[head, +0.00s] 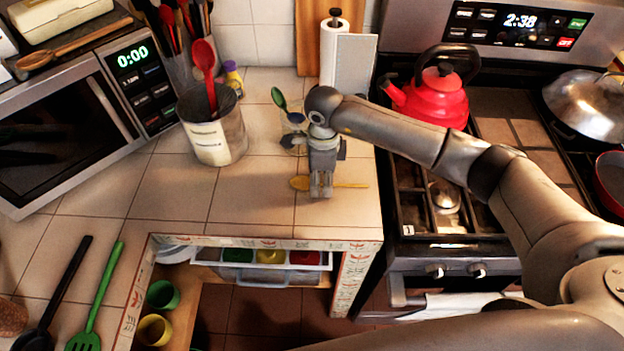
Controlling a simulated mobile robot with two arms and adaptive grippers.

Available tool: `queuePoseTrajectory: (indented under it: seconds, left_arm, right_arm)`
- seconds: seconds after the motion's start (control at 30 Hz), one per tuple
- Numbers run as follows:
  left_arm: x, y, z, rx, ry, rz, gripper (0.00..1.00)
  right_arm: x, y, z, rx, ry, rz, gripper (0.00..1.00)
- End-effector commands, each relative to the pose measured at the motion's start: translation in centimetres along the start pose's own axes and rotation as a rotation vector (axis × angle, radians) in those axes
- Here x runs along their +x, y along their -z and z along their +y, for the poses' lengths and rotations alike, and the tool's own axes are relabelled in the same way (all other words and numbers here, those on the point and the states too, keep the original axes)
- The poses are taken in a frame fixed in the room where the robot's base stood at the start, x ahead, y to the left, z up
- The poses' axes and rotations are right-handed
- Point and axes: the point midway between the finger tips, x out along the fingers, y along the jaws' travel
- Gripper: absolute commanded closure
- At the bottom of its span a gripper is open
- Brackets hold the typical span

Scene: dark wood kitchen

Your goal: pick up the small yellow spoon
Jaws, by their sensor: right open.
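The small yellow spoon (350,185) lies flat on the tiled counter (250,195), near its front edge. Its round bowl shows on the left and its thin handle on the right. My right gripper (321,192) points down directly over the middle of the spoon and hides that part. The gripper is open. I cannot tell whether its fingers touch the spoon or the counter. My left gripper is not in view.
A metal canister (215,135) with a red spoon stands left of the gripper. A small glass holder (294,142) with a green spoon is just behind it. The stove with a red kettle (432,98) is right. An open drawer (262,276) sits below.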

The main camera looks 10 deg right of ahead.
Motion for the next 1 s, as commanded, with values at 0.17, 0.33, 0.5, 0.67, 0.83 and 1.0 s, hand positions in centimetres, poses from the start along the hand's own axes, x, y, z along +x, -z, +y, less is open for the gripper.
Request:
queuePoseTrajectory:
  seconds: [0.17, 0.33, 0.5, 0.67, 0.83, 1.0]
  left_arm:
    - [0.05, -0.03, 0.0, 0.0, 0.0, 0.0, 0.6]
    - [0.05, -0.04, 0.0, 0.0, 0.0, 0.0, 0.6]
    - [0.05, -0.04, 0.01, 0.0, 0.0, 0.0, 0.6]
    - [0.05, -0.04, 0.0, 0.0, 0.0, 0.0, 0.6]
    - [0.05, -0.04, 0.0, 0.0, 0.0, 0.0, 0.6]
    - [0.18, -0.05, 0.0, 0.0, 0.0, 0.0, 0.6]
  right_arm:
    - [0.06, -0.01, 0.01, 0.0, 0.0, 0.0, 0.53]
    - [0.03, -0.02, 0.01, 0.0, 0.0, 0.0, 0.75]
    - [0.02, -0.02, 0.01, 0.0, 0.0, 0.0, 0.96]
    - [0.01, -0.01, 0.01, 0.0, 0.0, 0.0, 1.0]
    - [0.0, -0.01, 0.0, 0.0, 0.0, -0.001, 1.0]
    - [-0.38, -0.04, -0.05, 0.001, 0.001, -0.002, 1.0]
